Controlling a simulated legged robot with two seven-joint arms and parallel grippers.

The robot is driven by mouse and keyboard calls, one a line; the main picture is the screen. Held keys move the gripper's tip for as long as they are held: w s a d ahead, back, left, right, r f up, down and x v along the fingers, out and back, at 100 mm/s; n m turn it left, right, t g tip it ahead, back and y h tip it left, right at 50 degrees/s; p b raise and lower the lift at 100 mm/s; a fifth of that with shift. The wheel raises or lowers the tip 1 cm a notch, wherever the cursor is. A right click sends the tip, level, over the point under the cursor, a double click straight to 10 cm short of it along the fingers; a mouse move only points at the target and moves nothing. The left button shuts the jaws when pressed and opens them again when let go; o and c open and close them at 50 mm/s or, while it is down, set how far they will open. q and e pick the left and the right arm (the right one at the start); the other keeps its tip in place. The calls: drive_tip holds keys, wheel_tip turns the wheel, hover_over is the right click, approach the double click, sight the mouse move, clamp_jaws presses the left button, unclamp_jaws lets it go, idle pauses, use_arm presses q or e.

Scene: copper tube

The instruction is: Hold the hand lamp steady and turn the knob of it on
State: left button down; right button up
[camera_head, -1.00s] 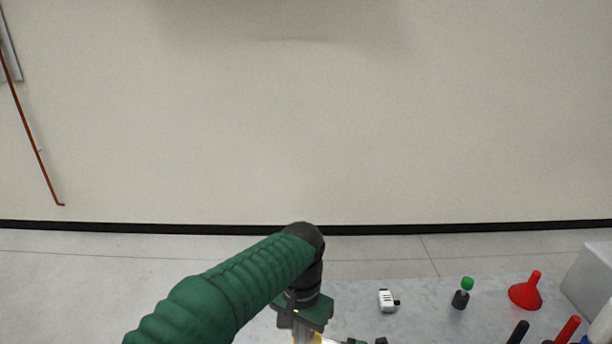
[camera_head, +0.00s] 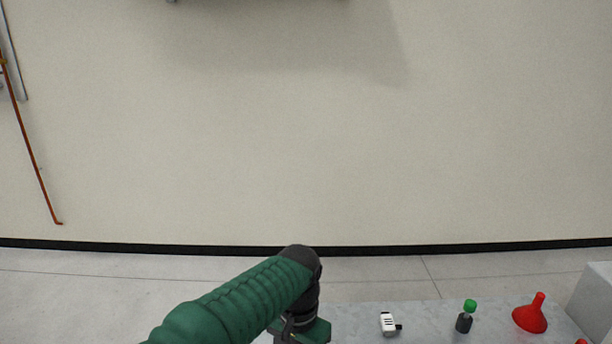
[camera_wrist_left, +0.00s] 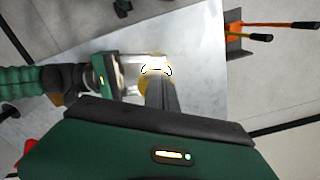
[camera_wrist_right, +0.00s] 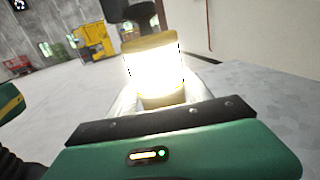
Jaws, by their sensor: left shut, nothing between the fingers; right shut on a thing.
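The hand lamp (camera_wrist_right: 155,70) stands between the fingers of my right gripper (camera_wrist_right: 158,100). Its body glows bright white, with a tan cap above and a yellow band below. In the left wrist view the glowing lamp (camera_wrist_left: 155,62) is partly hidden behind the fingers of my left gripper (camera_wrist_left: 160,88). These fingers are together and empty, right at the lamp's end; I cannot tell whether they touch it. My right gripper (camera_wrist_left: 125,75) comes in from the left there. The knob cannot be made out. In the head view my left arm reaches down and its fingertips are below the frame.
The grey table holds a small white device (camera_head: 388,323), a green-capped bottle (camera_head: 465,317) and a red funnel (camera_head: 530,314). A copper tube (camera_head: 32,150) runs along the wall. The near table is out of the head view.

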use_arm(q)
drive_tip(key=shift+s+a, duration=0.1)
drive_tip(key=shift+s, duration=0.1)
drive_tip(key=shift+r, duration=0.2)
wheel_tip(320, 180, up, 6)
drive_tip(key=shift+f, duration=0.2)
use_arm(e)
drive_tip(key=o, duration=1.8)
